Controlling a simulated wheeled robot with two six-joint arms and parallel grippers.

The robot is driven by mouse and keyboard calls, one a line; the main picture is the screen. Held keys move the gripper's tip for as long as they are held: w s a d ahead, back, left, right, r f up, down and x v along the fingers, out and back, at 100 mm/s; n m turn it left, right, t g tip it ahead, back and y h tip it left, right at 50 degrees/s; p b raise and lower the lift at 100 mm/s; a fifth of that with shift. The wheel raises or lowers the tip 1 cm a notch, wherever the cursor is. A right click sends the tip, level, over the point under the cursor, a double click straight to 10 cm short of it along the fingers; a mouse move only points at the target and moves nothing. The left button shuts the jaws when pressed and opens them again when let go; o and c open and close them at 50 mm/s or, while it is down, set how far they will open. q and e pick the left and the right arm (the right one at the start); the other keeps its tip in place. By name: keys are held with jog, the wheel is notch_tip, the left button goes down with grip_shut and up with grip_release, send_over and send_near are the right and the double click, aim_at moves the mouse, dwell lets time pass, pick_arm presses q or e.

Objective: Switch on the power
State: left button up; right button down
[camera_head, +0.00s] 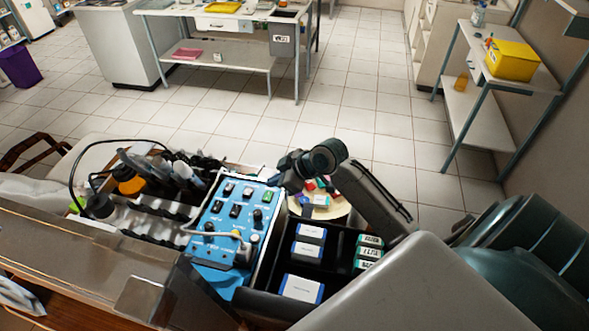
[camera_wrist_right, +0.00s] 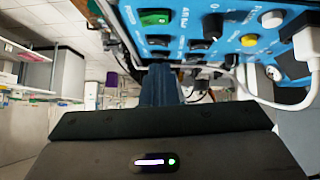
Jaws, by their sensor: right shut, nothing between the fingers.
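The blue control panel (camera_head: 222,246) carries several dark rocker switches, knobs and a white plug with a cable. A green rocker switch (camera_head: 267,197) sits near its upper right edge. In the right wrist view the panel (camera_wrist_right: 230,12) fills the top, with the green switch (camera_wrist_right: 155,18) at its left part. I cannot read whether the switch is on. My right gripper (camera_head: 281,181) is just beyond the panel's upper right corner. Its fingers (camera_wrist_right: 160,82) are shut and empty, close to the green switch; contact cannot be told. My left gripper is not in view.
Right of the panel, a black compartment tray (camera_head: 267,299) holds blue-and-white boxes (camera_head: 301,288) and green-labelled boxes (camera_head: 369,253). To its left is a rack with bottles (camera_head: 130,183). A white cable (camera_head: 212,234) crosses the panel. Open tiled floor lies beyond.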

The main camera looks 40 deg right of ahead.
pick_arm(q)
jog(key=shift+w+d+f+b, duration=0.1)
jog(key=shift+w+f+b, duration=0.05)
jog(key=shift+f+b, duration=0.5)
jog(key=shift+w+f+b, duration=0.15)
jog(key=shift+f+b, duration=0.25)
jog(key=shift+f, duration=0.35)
pick_arm(e)
jog(key=v, duration=0.8)
jog(key=shift+d+f, duration=0.15)
jog(key=shift+f, duration=0.05)
